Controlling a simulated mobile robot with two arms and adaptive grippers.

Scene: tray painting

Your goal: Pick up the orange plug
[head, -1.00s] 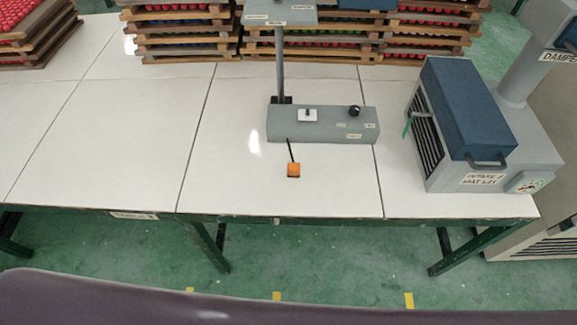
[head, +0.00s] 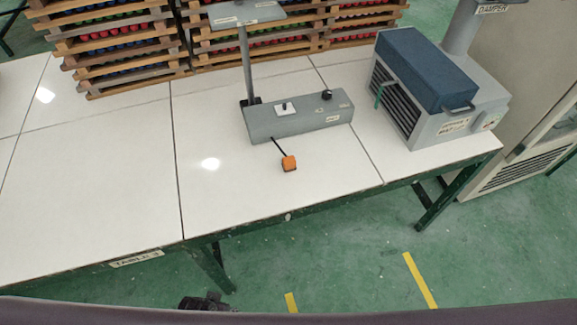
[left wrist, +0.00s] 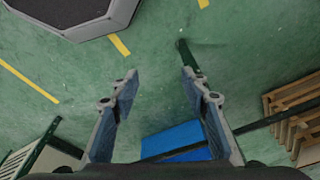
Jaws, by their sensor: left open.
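The orange plug (head: 289,163) lies on the white tabletop in the head view, in front of a grey device (head: 298,118). A short black cord joins it to the device. In the left wrist view my left gripper (left wrist: 158,76) is open and empty, its two fingers apart above the green floor. A dark piece at the bottom edge of the head view, well short of the table and the plug, looks like part of my left gripper. The plug does not show in the left wrist view. My right gripper is in neither view.
The white table (head: 110,200) has free room left of the plug. A blue and grey intake box (head: 425,75) stands to the right. Stacked wooden trays (head: 115,45) line the back. The left wrist view shows a blue object (left wrist: 175,142) and wooden racks (left wrist: 295,115).

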